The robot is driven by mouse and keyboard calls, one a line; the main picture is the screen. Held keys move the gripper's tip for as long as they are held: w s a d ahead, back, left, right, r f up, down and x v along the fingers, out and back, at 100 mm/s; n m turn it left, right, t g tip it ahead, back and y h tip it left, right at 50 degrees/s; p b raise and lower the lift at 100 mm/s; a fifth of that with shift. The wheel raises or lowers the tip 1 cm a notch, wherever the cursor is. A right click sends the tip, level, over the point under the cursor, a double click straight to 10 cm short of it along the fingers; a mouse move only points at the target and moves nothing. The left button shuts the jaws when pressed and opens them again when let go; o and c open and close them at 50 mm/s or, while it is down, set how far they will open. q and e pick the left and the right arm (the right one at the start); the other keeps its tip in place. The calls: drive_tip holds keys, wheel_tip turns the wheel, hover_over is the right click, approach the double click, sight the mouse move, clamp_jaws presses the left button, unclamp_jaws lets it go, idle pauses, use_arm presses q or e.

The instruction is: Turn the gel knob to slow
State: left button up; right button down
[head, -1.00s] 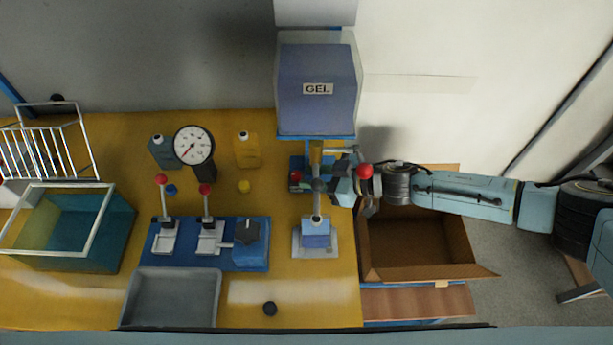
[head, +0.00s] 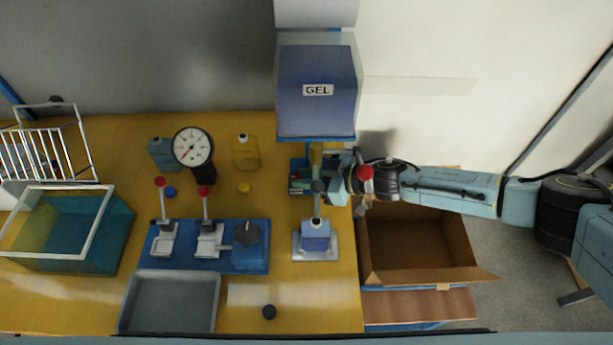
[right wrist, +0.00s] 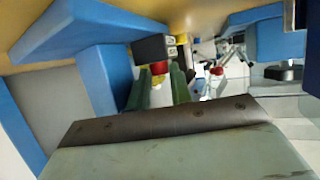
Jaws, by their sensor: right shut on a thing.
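The blue tank labelled GEL (head: 317,90) stands at the back. Below it, my right gripper (head: 302,182) reaches in from the right and largely covers the gel knob in the head view. In the right wrist view a small red knob (right wrist: 160,68) sits between the two greenish fingers of the right gripper (right wrist: 160,82), which is shut on it. A dark block with small pale labels (right wrist: 155,47) is just beyond the knob. The labels are too small to read, and the knob's setting cannot be told. My left gripper is not in view.
A blue bottle (head: 315,242) stands under the grey nozzle (head: 318,187), close to the right gripper. A red ball (head: 366,172) shows by my right wrist. An open cardboard box (head: 420,245) lies below the arm. Levers and a dial gauge (head: 192,147) are further left.

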drive_tip(key=shift+w+n+g+y, duration=0.1)
drive_tip(key=shift+n+g+y, duration=0.2)
drive_tip(key=shift+n+g, duration=0.1)
drive_tip(key=c, duration=1.5)
unclamp_jaws()
drive_tip(key=shift+c, duration=0.2)
